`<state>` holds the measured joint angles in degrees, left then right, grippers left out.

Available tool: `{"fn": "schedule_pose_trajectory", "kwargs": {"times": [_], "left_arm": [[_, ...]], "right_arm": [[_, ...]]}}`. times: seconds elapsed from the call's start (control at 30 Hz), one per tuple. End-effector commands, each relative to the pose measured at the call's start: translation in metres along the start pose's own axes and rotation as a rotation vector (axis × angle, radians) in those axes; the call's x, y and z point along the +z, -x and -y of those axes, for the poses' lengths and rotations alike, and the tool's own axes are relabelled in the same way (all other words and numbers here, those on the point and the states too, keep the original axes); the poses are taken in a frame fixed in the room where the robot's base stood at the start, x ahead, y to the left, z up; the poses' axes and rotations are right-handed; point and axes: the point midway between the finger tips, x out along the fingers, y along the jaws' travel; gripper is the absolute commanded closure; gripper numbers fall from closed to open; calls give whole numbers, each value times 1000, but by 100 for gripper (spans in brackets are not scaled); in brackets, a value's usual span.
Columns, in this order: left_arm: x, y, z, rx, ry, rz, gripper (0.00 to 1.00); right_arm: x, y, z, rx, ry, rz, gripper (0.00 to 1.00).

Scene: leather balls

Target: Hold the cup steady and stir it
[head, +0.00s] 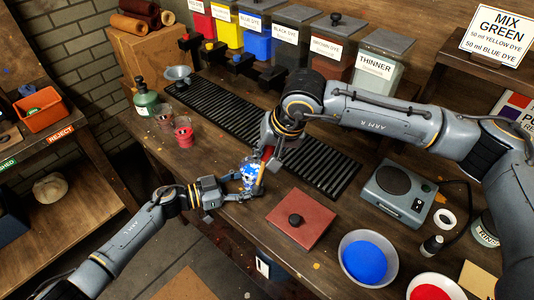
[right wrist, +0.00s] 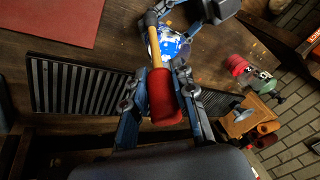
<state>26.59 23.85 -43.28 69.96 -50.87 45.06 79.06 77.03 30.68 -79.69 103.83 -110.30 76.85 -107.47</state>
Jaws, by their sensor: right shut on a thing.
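My right gripper (head: 274,152) is above and right of the cup. In the right wrist view, it is shut on the red handle (right wrist: 163,97) of a stirring stick. The stick's tan shaft (head: 261,178) slants down across the cup's right side in the head view. In the right wrist view the cup (right wrist: 174,45) is beside the shaft, whose dark end shows, apparently outside the cup.
A black slatted grate (head: 325,172) lies behind the cup. A red-brown slab (head: 301,224) with a knob, a bowl of blue dye (head: 364,258) and a scale (head: 400,187) are to the right. Red-tinted cups (head: 183,132) and a green bottle (head: 145,98) stand left.

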Motion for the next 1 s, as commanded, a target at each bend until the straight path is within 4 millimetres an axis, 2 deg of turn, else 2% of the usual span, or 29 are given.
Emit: {"fn": "schedule_pose_trajectory", "kwargs": {"times": [0.03, 0.27, 1.0], "left_arm": [[-11, -2, 2, 1, -2, -21, 65], [-11, -2, 2, 2, -2, -20, 65], [-3, -1, 0, 4, -1, -6, 65]], "right_arm": [[5, -4, -2, 7, 1, 14, 100], [2, 0, -2, 7, 0, 11, 100], [-28, 58, 0, 2, -1, -3, 100]]}}
